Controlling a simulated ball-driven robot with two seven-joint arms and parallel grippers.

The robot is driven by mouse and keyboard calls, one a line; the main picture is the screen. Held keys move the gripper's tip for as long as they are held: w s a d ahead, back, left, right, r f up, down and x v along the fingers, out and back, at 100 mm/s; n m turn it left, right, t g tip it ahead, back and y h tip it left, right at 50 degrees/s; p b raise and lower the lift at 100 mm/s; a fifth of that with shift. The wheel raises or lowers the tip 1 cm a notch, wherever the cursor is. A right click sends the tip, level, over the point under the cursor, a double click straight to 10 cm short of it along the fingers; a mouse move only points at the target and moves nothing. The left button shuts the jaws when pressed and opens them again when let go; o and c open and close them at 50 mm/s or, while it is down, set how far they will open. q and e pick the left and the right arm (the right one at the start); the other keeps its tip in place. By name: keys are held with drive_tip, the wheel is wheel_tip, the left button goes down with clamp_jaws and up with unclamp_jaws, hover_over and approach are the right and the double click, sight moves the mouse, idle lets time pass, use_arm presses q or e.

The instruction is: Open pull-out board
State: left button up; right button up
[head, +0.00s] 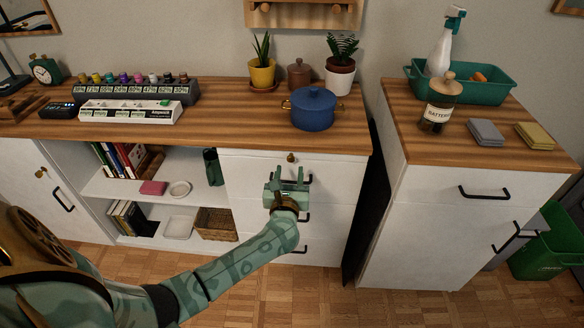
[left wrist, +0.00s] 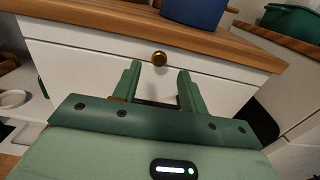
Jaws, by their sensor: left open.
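The pull-out board (head: 255,159) is a shallow white front just under the wooden worktop, with a small round brass knob (head: 291,157). It looks closed, flush with the cabinet front. My left gripper (head: 288,176) is open and empty, in front of the drawers just below the knob in the head view. In the left wrist view the two green fingers (left wrist: 158,72) point toward the white front, and the brass knob (left wrist: 159,58) shows between and slightly beyond their tips. No contact with the knob is visible. My right gripper is out of view.
Drawers with black handles (head: 304,217) lie below the board, partly behind my gripper. A blue pot (head: 313,108) stands on the worktop (head: 230,128) above. Open shelves (head: 105,188) are at left; a separate white cabinet (head: 430,235) stands at right across a dark gap.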

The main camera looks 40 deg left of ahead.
sight(291, 161)
use_arm(q)
drive_tip(key=shift+b+x, duration=0.4)
drive_tip(key=shift+x, duration=1.6)
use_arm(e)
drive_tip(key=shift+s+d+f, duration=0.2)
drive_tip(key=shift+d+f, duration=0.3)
